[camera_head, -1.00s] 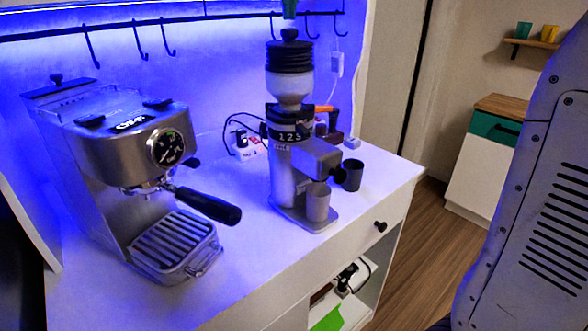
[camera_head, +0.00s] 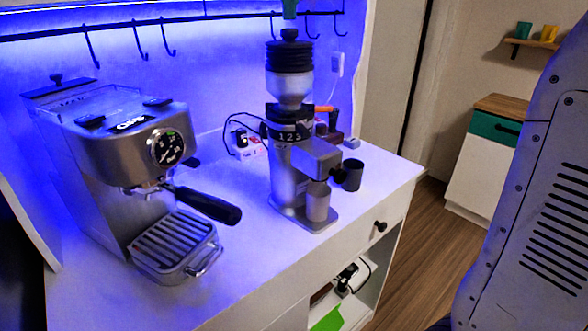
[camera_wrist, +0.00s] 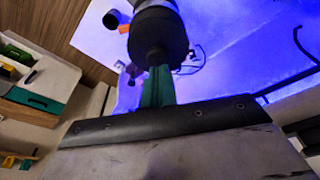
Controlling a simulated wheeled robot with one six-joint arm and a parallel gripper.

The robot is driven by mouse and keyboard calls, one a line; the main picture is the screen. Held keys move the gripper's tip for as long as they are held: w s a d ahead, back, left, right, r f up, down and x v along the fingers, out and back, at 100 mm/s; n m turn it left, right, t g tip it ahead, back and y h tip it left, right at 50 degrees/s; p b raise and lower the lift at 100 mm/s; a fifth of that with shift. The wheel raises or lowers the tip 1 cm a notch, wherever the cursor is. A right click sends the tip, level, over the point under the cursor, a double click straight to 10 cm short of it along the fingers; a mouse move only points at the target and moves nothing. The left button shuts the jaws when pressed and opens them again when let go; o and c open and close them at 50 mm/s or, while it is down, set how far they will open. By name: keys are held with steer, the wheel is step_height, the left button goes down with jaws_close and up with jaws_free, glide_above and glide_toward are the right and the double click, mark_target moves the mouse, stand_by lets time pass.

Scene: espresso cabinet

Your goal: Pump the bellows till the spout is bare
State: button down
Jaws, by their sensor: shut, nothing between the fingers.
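The grinder (camera_head: 290,180) stands upright on the counter, with the black ribbed bellows (camera_head: 289,58) and its small knob on top. In the wrist view the bellows (camera_wrist: 157,40) lies straight ahead of the fingers. My gripper (camera_head: 290,10) shows as green fingertips at the top edge of the head view, just above the knob; I cannot tell whether it touches. Its green fingers (camera_wrist: 158,86) are together and empty. The spout (camera_head: 322,163) juts to the right from the grinder body over a metal cup (camera_head: 318,202). Whether grounds cling to the spout is too small to tell.
An espresso machine (camera_head: 130,160) with a black-handled portafilter (camera_head: 208,205) stands to the left. A dark cup (camera_head: 352,175) is right of the grinder. A hook rail (camera_head: 170,22) runs along the wall behind. The front of the counter (camera_head: 262,255) is clear.

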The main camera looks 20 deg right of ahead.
steer(key=shift+f, duration=1.35)
steer(key=shift+r, duration=3.55)
steer(key=s+d+f+n, duration=0.2)
steer(key=s+d+f, duration=0.1)
steer(key=s+f, duration=2.6)
step_height(320, 180, down, 3)
steer(key=shift+s+f+g, duration=0.1)
steer(key=shift+s+g, duration=0.3)
